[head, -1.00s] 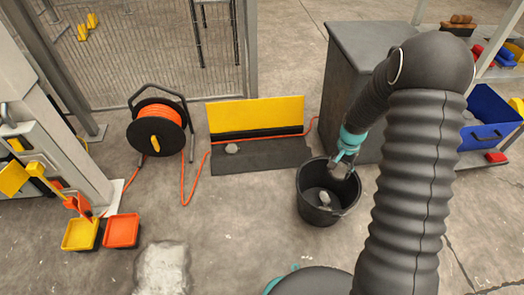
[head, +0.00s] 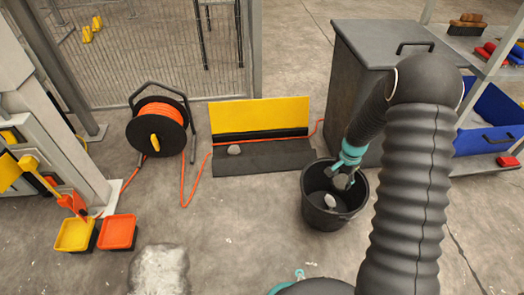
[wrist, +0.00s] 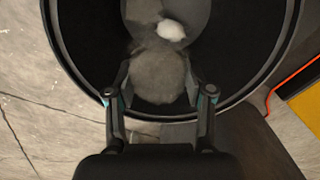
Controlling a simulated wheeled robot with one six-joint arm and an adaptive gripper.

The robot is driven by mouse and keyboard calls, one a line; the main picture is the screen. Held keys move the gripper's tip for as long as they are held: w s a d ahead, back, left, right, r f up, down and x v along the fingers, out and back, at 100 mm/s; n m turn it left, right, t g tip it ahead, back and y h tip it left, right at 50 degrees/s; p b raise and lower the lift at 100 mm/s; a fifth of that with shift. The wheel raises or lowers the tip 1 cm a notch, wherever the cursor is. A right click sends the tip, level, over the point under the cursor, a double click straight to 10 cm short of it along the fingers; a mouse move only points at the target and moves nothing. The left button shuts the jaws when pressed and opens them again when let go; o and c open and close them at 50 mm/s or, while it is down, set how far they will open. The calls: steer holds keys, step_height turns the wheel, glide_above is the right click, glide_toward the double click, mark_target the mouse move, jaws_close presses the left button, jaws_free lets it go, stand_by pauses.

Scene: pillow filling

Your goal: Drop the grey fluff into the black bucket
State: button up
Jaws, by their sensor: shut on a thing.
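The black bucket (head: 313,212) stands on the floor in front of the grey cabinet. My gripper (head: 343,178) points down over the bucket's opening, near its back right rim. It is shut on a grey fluff clump, which shows between the fingers in the wrist view (wrist: 158,78). A lighter piece (head: 330,200) lies inside the bucket, and it also shows in the wrist view (wrist: 171,30) beyond the held fluff. Another grey piece (head: 234,150) rests on the dark mat by the yellow board.
A grey cabinet (head: 350,90) stands behind the bucket. An orange cable reel (head: 157,128) and its cable lie to the left. A blue bin (head: 490,125) is at the right. Yellow (head: 74,236) and orange (head: 117,232) dustpans sit at the left.

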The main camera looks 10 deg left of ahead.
mark_target(342, 178)
steer(key=shift+f, duration=0.15)
steer(key=o, duration=0.8)
steer(key=shift+o, duration=0.2)
step_height(342, 178, up, 12)
stand_by(0.3)
